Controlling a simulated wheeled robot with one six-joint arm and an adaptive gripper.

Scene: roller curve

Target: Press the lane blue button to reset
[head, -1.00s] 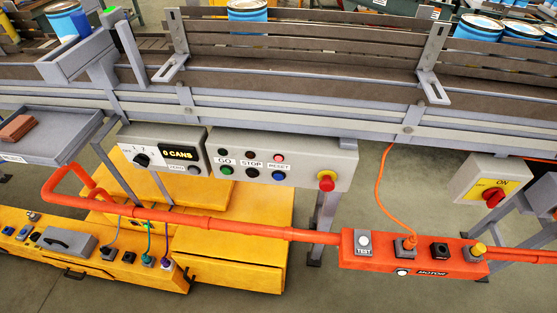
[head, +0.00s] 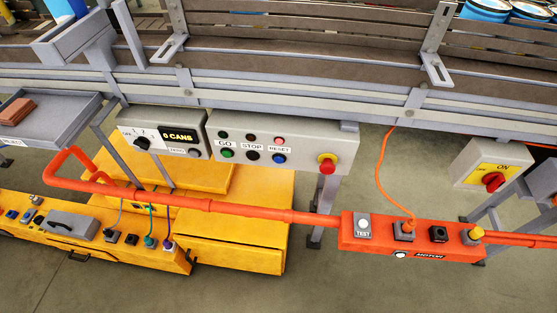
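The blue button (head: 278,159) is on the grey lane control panel (head: 310,152) below the conveyor in the head view, under the RESET label, with a small red lamp above it. Left of it are the dark STOP button (head: 252,156) and the green GO button (head: 227,153). A red emergency knob on a yellow base (head: 327,164) is at the panel's right end. Nothing covers the blue button. My gripper is not in view.
An orange rail (head: 250,212) crosses in front of and below the panel, joining an orange MOTOR box (head: 385,236). Yellow units (head: 225,255) stand underneath. A "0 CANS" box (head: 160,135) is left; an ON switch box (head: 490,168) is right. Grey floor (head: 330,285) shows in front.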

